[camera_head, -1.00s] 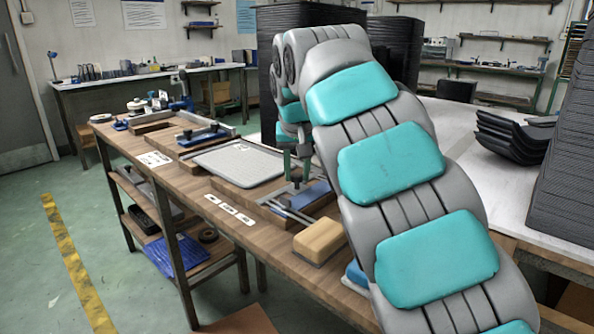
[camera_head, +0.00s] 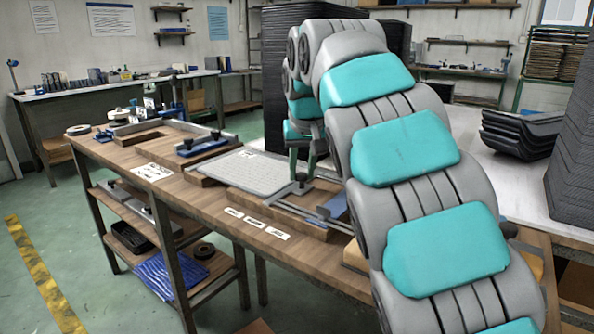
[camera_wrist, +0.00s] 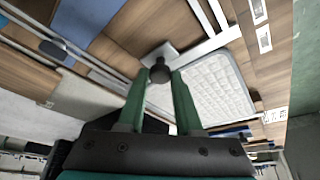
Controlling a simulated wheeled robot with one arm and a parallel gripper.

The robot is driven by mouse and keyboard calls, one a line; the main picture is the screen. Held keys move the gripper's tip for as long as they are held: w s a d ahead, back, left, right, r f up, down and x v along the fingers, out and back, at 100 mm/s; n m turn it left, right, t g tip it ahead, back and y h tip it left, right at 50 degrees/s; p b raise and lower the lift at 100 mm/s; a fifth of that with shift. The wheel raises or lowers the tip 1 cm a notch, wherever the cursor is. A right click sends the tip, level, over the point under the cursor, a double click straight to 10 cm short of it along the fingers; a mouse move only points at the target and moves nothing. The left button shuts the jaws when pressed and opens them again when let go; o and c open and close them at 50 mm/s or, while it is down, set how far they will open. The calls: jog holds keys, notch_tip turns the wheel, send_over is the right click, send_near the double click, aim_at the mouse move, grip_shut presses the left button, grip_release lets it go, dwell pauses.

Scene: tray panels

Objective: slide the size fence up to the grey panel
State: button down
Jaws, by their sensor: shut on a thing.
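The light grey panel (camera_head: 243,173) lies flat on the wooden bench, left of my gripper. It also shows in the wrist view (camera_wrist: 218,88), right of my fingers. The size fence is a pale metal bar (camera_wrist: 205,46) with a dark round knob (camera_wrist: 160,73). In the wrist view the bar runs close along the panel's near edge; I cannot tell whether they touch. My gripper (camera_head: 300,178) points down at the fence, its green fingers (camera_wrist: 158,88) shut on the knob. My arm hides part of the fence in the head view.
Metal rails (camera_head: 300,211) and a blue strip (camera_head: 336,206) lie right of the panel. White labels (camera_head: 255,222) line the bench's front edge. A blue-handled clamp fixture (camera_head: 205,143) stands beyond the panel. Black trays (camera_head: 518,133) are stacked on the white table at right.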

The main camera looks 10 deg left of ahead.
jog(key=c, duration=0.6)
grip_release()
jog(key=shift+a, duration=0.1)
jog(key=v, duration=0.7)
jog(key=shift+r, duration=0.4)
jog(key=shift+s, duration=0.15)
